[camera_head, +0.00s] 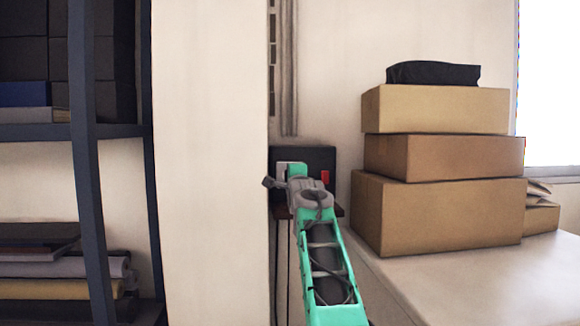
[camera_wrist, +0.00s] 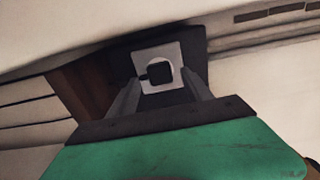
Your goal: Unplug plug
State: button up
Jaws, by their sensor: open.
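The plug (camera_wrist: 159,73) is a small black block seated on a white socket plate (camera_wrist: 145,58) in the wrist view. The plate is fixed to a dark box (camera_wrist: 192,42). My gripper (camera_wrist: 163,82) is open, with one finger on each side of the plug; I cannot tell whether either finger touches it. In the head view my arm reaches up to the dark box (camera_head: 322,158), and part of the pale socket plate (camera_head: 283,167) shows. My wrist hides the plug there.
A red part (camera_head: 324,177) sits on the right of the box. Stacked cardboard boxes (camera_head: 440,215) stand on a pale table (camera_head: 490,275) at the right. A shelf (camera_head: 88,170) is at the left, beside a pale wall column (camera_head: 208,160).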

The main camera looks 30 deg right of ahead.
jog(key=shift+p+x, duration=1)
jog(key=shift+x, duration=0.25)
jog(key=shift+f+b, duration=0.4)
jog(key=shift+b, duration=0.05)
jog(key=shift+f, duration=0.35)
